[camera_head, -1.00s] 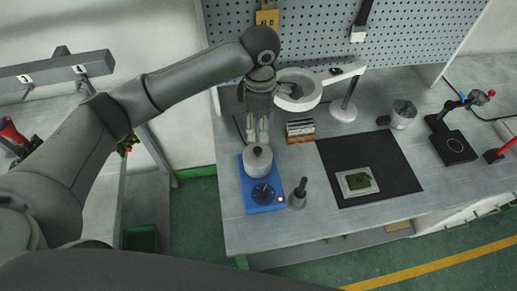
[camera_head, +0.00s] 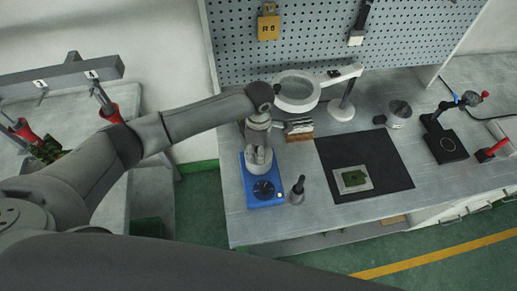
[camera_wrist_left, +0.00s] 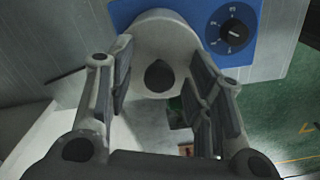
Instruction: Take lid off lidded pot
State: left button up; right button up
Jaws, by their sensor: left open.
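The lidded pot (camera_head: 259,168) is a pale grey round pot standing on the back part of a blue heater base (camera_head: 264,201) with a black dial. In the left wrist view the pale pot top (camera_wrist_left: 178,35) and its dark lid knob (camera_wrist_left: 159,75) show between my fingers. My left gripper (camera_head: 258,146) is right above the pot and hides part of its top. In the wrist view my left gripper (camera_wrist_left: 162,82) is open, with a finger on each side of the knob, apart from it. My right gripper is not in view.
A dark-handled tool in a small stand (camera_head: 298,190) is right of the heater. A small rack (camera_head: 299,130) and a magnifier lamp (camera_head: 297,92) stand behind. A black mat (camera_head: 385,180) holds a pale framed plate (camera_head: 353,180). The bench front right of the tool is clear.

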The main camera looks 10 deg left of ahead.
pick_arm(q)
jog(key=shift+f, duration=0.1)
jog(key=shift+c, duration=0.4)
grip_shut()
jog(key=shift+w+r+b, duration=0.1)
jog(key=shift+r+b, duration=0.55)
jog(key=shift+b, duration=0.15)
jog(key=s+d+r+b, duration=0.5)
jog(key=s+r+b, duration=0.2)
jog(key=s+r, duration=0.4)
jog(key=shift+s+d+r, duration=0.2)
jog(key=shift+s+r, duration=0.2)
jog(key=shift+s, duration=0.6)
